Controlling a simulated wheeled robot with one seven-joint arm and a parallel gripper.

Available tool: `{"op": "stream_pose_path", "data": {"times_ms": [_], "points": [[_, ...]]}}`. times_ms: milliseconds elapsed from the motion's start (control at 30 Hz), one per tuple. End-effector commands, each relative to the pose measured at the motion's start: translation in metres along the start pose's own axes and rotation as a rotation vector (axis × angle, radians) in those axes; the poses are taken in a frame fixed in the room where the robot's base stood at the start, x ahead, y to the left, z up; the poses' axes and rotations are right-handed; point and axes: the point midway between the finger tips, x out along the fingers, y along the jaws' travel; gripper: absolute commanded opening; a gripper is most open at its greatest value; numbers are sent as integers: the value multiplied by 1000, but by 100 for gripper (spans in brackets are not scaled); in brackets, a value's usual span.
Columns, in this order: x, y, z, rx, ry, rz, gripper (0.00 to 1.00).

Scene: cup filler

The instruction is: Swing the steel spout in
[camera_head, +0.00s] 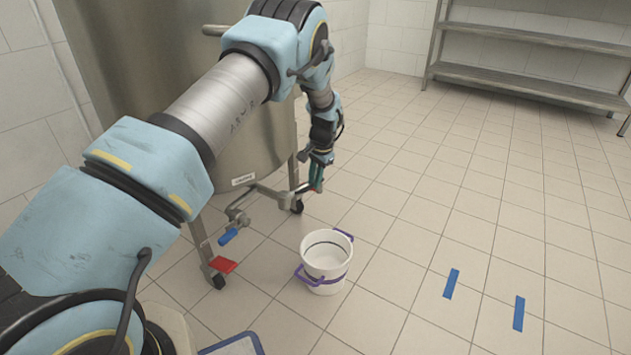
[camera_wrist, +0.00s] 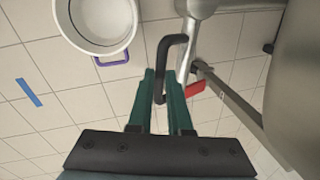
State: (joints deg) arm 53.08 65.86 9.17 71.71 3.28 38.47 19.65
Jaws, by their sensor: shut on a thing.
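The steel spout (camera_head: 275,191) reaches out from the valve low on the tank (camera_head: 245,150), toward the right. It shows as a grey pipe in the wrist view (camera_wrist: 189,60), with a black handle (camera_wrist: 168,42) beside it. My gripper (camera_head: 318,186) is at the spout's outer end. In the wrist view my gripper (camera_wrist: 163,78) has its teal fingers on both sides of the black handle's bar and is shut on it. A white bucket (camera_head: 318,275) with purple handles stands on the floor in front; the spout's end appears behind it, not over it.
A blue valve lever (camera_head: 228,236) hangs below the valve. A red pedal (camera_head: 223,265) sits by the tank's front caster. Two blue tape strips (camera_head: 451,283) lie on the tiles at right. A steel shelf (camera_head: 530,85) stands at the back. The floor right of the bucket is clear.

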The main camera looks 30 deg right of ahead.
Motion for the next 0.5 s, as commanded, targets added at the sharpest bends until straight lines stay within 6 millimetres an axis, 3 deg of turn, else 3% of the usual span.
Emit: {"op": "stream_pose_path", "data": {"times_ms": [500], "points": [[4, -18, -8, -193, -37, 0, 0]]}}
